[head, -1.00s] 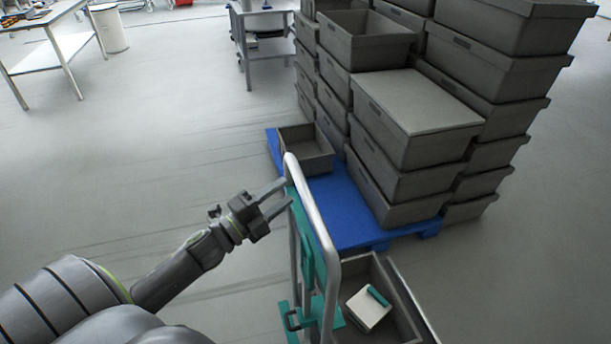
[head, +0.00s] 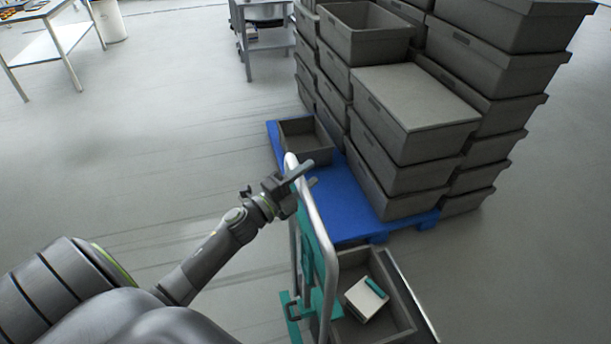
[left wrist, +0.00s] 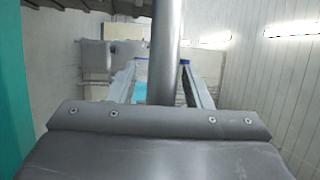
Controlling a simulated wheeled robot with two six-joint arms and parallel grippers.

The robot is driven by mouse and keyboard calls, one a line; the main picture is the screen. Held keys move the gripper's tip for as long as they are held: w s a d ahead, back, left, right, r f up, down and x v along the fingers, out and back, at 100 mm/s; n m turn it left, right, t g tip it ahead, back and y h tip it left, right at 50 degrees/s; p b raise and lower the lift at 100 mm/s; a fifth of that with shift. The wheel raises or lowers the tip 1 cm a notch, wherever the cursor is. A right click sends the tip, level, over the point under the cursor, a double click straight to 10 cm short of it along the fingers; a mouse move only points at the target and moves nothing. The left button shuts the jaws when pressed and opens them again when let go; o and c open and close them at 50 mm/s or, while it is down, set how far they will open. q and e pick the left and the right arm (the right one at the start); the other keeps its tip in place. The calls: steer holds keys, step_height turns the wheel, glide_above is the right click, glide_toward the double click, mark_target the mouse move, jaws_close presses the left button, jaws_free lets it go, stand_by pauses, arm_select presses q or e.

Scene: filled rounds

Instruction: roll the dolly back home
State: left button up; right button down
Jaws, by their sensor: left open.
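The dolly has a silver tubular push handle (head: 324,236) with a teal panel (head: 309,240), standing at the lower middle of the head view. My left gripper (head: 313,172) is at the upper part of the handle, its fingers open on either side of the tube. In the left wrist view the tube (left wrist: 166,50) runs upright between the two fingers. Whether either finger touches it, I cannot tell. A grey crate (head: 404,312) rides on the dolly with a white, teal-edged item (head: 366,300) inside. My right gripper is not in view.
A blue pallet (head: 345,205) with tall stacks of grey crates (head: 405,155) and a small open crate (head: 305,142) stands just beyond the dolly. A grey cart (head: 265,40) and a white table (head: 45,50) stand farther back. The floor at left is clear.

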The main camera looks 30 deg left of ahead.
arm_select(q)
jaws_close()
stand_by(0.3)
